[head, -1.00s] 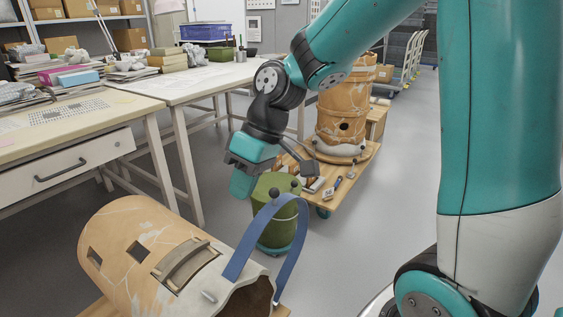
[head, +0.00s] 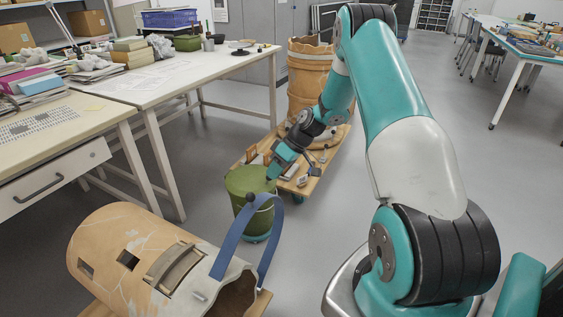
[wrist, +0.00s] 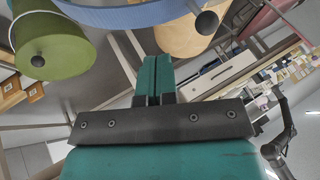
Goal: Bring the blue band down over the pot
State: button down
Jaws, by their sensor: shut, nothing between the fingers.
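The large orange-tan pot (head: 108,245) lies on its side at the lower left of the head view, its pale-rimmed mouth facing right. The blue band (head: 231,243) stands up as an arch at the mouth end, with a dark knob (head: 251,198) near its top. In the wrist view the band (wrist: 120,17) crosses the top, with a knob (wrist: 207,22) on it and part of the pot (wrist: 185,38) behind. My gripper (head: 271,174) is beyond the band, close to the green bin, apart from the band. Its fingers (wrist: 153,75) are together and empty.
A green lidded bin (head: 248,183) stands just behind the band; it also shows in the wrist view (wrist: 52,42). A low wooden cart (head: 312,180) carries another tall vessel (head: 308,80) and small tools. White tables (head: 190,85) line the left. Open floor lies to the right.

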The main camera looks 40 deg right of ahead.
jog(key=a+f, duration=0.2)
jog(key=a, duration=0.3)
jog(key=shift+a+f, duration=0.3)
jog(key=shift+a, duration=0.1)
